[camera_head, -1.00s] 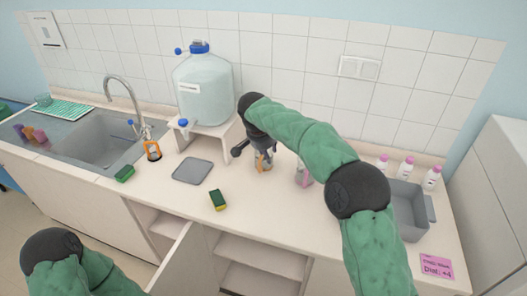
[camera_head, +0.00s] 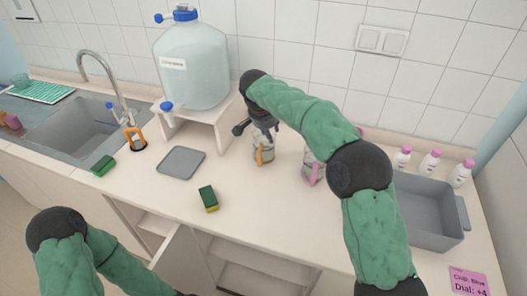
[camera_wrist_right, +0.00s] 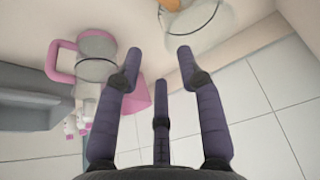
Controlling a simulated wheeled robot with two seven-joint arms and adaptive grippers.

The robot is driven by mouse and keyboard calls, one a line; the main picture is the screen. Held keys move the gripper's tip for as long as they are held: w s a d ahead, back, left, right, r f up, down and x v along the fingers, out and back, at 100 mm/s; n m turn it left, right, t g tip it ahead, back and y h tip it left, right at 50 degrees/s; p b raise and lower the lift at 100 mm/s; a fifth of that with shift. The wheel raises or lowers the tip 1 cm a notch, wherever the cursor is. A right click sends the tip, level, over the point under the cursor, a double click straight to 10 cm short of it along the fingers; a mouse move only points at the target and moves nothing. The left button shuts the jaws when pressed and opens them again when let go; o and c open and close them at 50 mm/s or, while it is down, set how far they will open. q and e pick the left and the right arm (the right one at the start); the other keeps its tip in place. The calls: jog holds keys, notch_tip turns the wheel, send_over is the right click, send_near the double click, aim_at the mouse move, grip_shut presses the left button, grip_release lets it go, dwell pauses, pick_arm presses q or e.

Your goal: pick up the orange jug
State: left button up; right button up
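The orange jug (camera_head: 264,150), a clear jug with an orange handle, stands on the counter in front of the big water tank. Its upper part is partly hidden by my right gripper (camera_head: 268,130), which is above it. In the right wrist view the jug (camera_wrist_right: 200,25) is at the top, with a bit of orange at the frame edge. The right gripper's fingers (camera_wrist_right: 158,62) are spread, with nothing between them; the tips are close to the jug, and contact cannot be told. My left arm shows at the lower left of the head view; its gripper is out of frame.
A pink-handled jug (camera_head: 313,168) stands just right of the orange jug and also shows in the wrist view (camera_wrist_right: 96,58). The water tank (camera_head: 195,65) is behind left. A sponge (camera_head: 208,198), grey mat (camera_head: 181,162) and grey basin (camera_head: 428,212) lie around. The front counter is mostly clear.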

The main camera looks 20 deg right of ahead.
jog(key=f, duration=0.2)
jog(key=b, duration=0.4)
send_over(273, 162)
notch_tip(273, 162, down, 9)
jog(key=shift+f, duration=0.2)
pick_arm(q)
jog(key=f, duration=0.5)
jog(key=shift+w+d, duration=0.1)
jog(key=shift+w, duration=0.25)
pick_arm(e)
grip_shut()
